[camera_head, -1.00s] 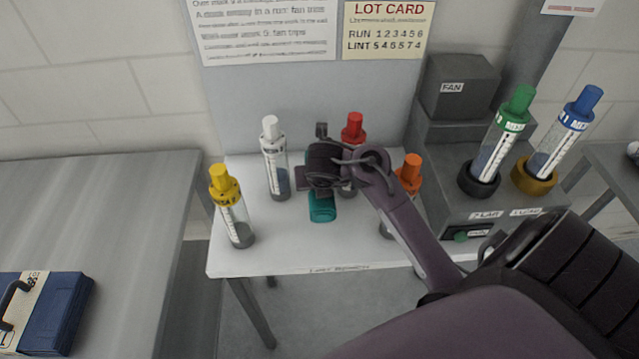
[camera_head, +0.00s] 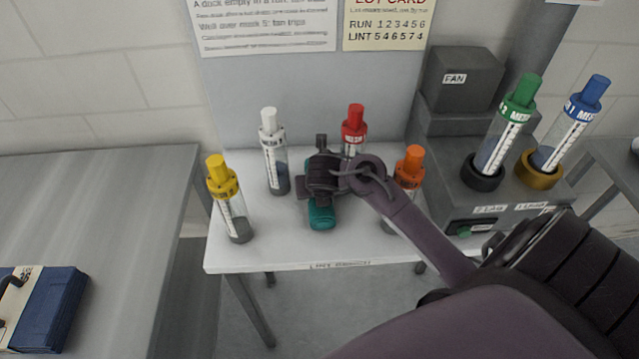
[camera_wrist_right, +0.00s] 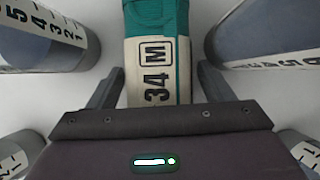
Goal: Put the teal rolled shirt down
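The teal rolled shirt (camera_head: 321,216) is at the middle of the white lint bench (camera_head: 290,258), among the bottles, and appears to lie on its top. My right gripper (camera_head: 323,185) is directly over it and hides its middle. In the right wrist view, the shirt (camera_wrist_right: 156,50) with its pale "34 M" band lies between the two fingers (camera_wrist_right: 160,90). Narrow gaps show between the shirt and the fingers, so the gripper looks open around it. My left gripper is not in view.
Bottles with yellow (camera_head: 229,200), white (camera_head: 273,155), red (camera_head: 353,130) and orange (camera_head: 409,170) caps stand around the shirt. Green-capped (camera_head: 505,130) and blue-capped (camera_head: 570,125) bottles stand on the grey machine at right. The bench's front strip is clear.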

